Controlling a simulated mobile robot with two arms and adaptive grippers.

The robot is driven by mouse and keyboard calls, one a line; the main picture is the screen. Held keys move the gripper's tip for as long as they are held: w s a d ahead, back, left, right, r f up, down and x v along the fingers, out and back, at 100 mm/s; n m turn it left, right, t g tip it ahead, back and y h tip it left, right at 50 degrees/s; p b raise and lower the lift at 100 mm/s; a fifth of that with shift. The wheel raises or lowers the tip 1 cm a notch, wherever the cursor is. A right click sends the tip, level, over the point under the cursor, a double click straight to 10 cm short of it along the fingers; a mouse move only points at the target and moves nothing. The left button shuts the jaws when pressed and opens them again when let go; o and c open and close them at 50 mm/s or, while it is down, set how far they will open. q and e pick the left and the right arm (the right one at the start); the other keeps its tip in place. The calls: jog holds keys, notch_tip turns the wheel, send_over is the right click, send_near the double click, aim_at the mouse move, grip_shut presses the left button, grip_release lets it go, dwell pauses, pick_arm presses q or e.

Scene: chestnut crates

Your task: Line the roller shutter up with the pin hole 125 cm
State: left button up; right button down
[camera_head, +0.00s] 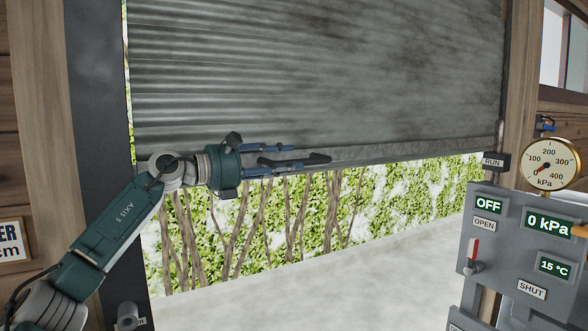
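The grey corrugated roller shutter (310,75) hangs partly raised across the opening. Its bottom rail (400,152) is above a gap showing leaves and stems. My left gripper (310,159), with blue and dark finger parts, reaches in from the left at the rail. A dark bar-like shape (318,158) lies by its fingertips; I cannot tell whether it is a handle or finger parts, or whether the fingers are closed on it. The left guide post (97,120) is dark metal; no hole marked 125 cm is readable. My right gripper is out of view.
At right, a grey control panel (505,210) reads OFF, 0 kPa and 15 °C. It has a red-tipped lever (474,250) between OPEN and SHUT labels. A round gauge (549,166) stands above. The pale floor (330,290) is clear.

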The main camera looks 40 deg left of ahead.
pick_arm(q)
jog(key=shift+s+a+r, duration=0.2)
jog(key=shift+s+r, duration=0.1)
jog(key=shift+s, duration=0.15)
jog(key=shift+s+a+r, duration=0.1)
jog(key=shift+s, duration=0.1)
